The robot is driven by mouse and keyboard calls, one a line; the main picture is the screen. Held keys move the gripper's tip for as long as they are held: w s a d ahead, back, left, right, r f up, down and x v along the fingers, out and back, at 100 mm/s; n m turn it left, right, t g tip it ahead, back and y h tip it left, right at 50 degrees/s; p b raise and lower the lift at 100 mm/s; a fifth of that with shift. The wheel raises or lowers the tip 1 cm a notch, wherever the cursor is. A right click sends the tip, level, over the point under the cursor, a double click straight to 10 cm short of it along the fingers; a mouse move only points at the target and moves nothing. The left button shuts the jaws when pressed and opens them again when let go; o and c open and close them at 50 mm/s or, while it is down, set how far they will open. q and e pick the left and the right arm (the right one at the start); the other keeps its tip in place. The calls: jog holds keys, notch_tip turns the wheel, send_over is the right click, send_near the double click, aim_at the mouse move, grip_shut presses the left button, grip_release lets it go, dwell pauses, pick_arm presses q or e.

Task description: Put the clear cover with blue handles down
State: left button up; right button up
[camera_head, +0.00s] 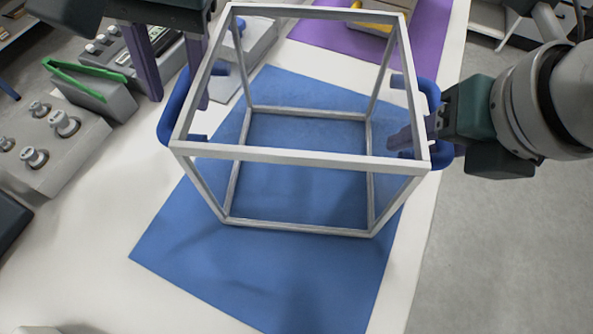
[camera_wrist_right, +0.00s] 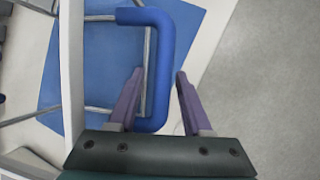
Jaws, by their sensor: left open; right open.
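The clear cover, a see-through box with a pale grey frame (camera_head: 300,153), stands upright with its lower frame appearing to rest on the blue mat (camera_head: 280,285). Its left blue handle (camera_head: 168,122) and right blue handle (camera_head: 431,95) stick out from its sides. My left gripper (camera_head: 177,98) is open at the left handle, one finger on each side of it in the picture. My right gripper (camera_head: 424,143) is open at the right handle. In the right wrist view, the handle's bar (camera_wrist_right: 161,60) lies between the spread fingers of this gripper (camera_wrist_right: 160,74). Whether the fingers touch the handles, I cannot tell.
A purple mat (camera_head: 430,40) with a yellow object (camera_head: 370,15) lies behind. The blue mat's front is clear.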

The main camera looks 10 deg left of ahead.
jog(key=shift+r, duration=0.1)
pick_arm(q)
notch_tip(320, 180, up, 10)
jog(key=d, duration=0.2)
pick_arm(e)
jog(key=v, duration=1.2)
pick_arm(q)
jog(key=shift+w+r, duration=0.1)
pick_arm(e)
jog(key=shift+w, duration=0.1)
